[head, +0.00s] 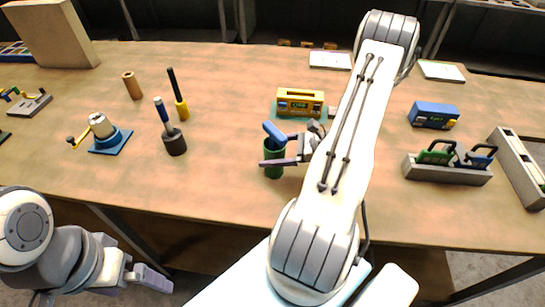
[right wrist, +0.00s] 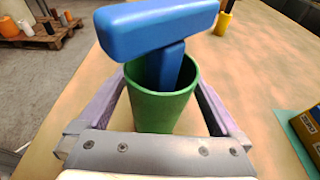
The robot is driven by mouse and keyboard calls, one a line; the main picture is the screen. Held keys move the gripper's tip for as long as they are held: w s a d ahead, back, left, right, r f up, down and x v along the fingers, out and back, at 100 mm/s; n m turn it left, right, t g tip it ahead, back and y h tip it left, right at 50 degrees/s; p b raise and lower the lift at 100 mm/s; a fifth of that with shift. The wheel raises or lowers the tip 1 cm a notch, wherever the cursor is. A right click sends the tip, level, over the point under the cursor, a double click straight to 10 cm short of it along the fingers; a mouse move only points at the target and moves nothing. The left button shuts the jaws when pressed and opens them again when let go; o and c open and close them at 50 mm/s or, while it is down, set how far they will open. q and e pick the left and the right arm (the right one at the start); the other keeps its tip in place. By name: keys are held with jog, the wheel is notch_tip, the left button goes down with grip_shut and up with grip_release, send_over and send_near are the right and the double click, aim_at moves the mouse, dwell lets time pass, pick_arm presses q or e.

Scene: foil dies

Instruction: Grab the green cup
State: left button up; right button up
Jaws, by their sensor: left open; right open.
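The green cup (head: 273,170) stands upright near the front edge of the table, in the middle of the head view. A blue T-shaped tool (head: 275,133) stands in the cup with its thick head above the rim. In the right wrist view the green cup (right wrist: 160,108) lies between my right gripper's two fingers, with the blue tool (right wrist: 157,28) over it. My right gripper (head: 280,150) is open around the cup; I cannot tell whether either finger touches it. My left gripper (head: 150,279) is open and empty, low at the left, off the table's front edge.
A yellow box (head: 299,102) on a teal mat stands just behind the cup. A dark cup with a blue-handled tool (head: 174,142) stands to the left. A blue box (head: 433,115) and a grey holder (head: 447,172) stand at the right. The table between the dark and green cups is clear.

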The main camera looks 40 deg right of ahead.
jog(key=shift+x, duration=1.05)
jog(key=c, duration=1.3)
